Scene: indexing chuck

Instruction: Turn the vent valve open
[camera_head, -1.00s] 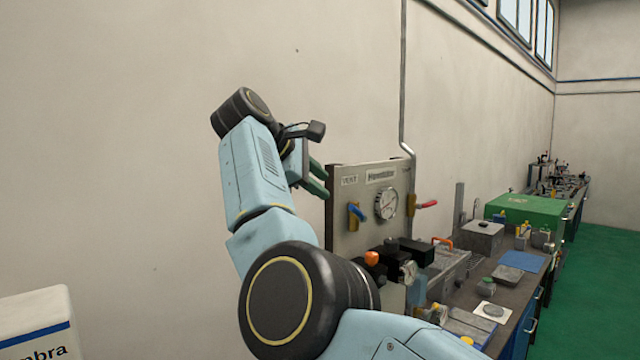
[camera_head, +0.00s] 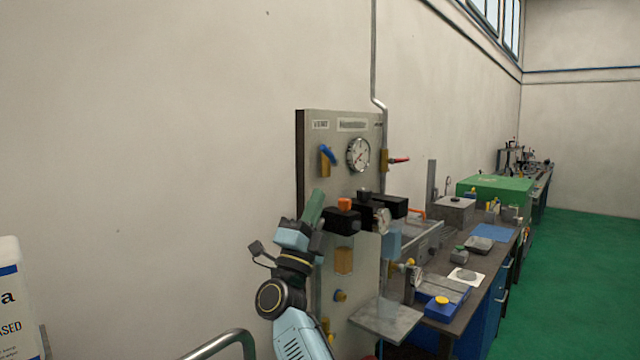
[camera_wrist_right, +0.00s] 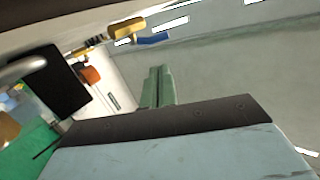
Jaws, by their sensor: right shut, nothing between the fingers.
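The vent valve (camera_head: 328,158) has a blue lever on a brass body. It is at the upper left of the grey panel (camera_head: 345,182), under a VENT label. In the right wrist view the brass body (camera_wrist_right: 125,28) and the blue lever (camera_wrist_right: 153,39) show at the top. My right gripper (camera_head: 314,205) is below the valve in the head view, by the panel's left part and apart from the lever. Its green fingers are shut and empty; they also show in the wrist view (camera_wrist_right: 159,84). My left gripper is not in view.
A round gauge (camera_head: 358,154) and a red-handled valve (camera_head: 399,160) are right of the vent valve. A black block with an orange knob (camera_head: 345,204) sits close right of my right gripper. A cluttered bench (camera_head: 480,268) extends right. Bare wall is left of the panel.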

